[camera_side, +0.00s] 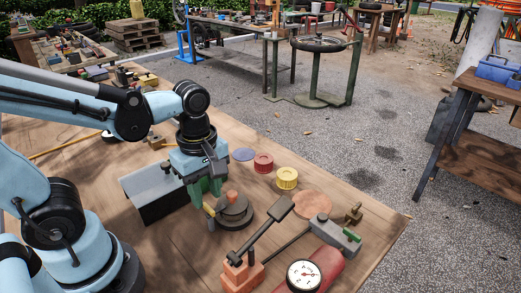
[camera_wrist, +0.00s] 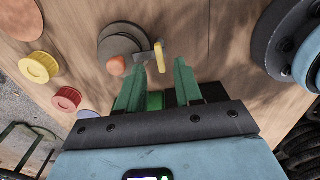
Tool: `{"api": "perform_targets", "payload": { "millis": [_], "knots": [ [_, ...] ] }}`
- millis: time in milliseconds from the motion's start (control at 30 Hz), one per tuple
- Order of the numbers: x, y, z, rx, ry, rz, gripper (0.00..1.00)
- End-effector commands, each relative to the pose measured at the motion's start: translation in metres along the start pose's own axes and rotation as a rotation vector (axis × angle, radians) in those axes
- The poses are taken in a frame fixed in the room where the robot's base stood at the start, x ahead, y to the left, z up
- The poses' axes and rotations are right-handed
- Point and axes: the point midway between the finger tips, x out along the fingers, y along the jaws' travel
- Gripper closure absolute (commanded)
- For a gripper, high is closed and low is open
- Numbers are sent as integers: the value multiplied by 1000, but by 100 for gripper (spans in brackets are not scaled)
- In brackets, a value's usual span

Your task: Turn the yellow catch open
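The yellow catch (camera_wrist: 160,56) is a short narrow bar at the edge of a grey round fitting (camera_wrist: 118,44) with an orange knob (camera_wrist: 116,65). In the side view the catch (camera_side: 208,209) shows just below my gripper's fingers, beside the round fitting (camera_side: 236,216). My gripper (camera_wrist: 158,68) has two green fingers, apart with nothing between them. In the wrist view the catch appears ahead of the gap between the fingertips, and no contact is visible. In the side view my gripper (camera_side: 207,193) points down at the catch's side of the fitting; its fingers partly overlap each other there.
A grey box-like cover (camera_side: 150,190) stands close left of my gripper. Red (camera_side: 263,163) and yellow (camera_side: 287,178) caps lie behind the fitting. A dark-handled lever on an orange base (camera_side: 241,272) and a gauge (camera_side: 304,276) stand in front. Bare wood lies at front left.

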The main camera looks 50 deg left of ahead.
Motion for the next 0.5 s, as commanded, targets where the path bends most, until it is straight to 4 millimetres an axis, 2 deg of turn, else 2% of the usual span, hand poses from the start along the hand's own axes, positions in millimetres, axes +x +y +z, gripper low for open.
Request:
{"api": "perform_targets", "payload": {
  "millis": [200, 500],
  "knots": [
    [20, 0, 0, 0, 0, 0, 65],
    [30, 0, 0, 0, 0, 0, 65]
  ]
}}
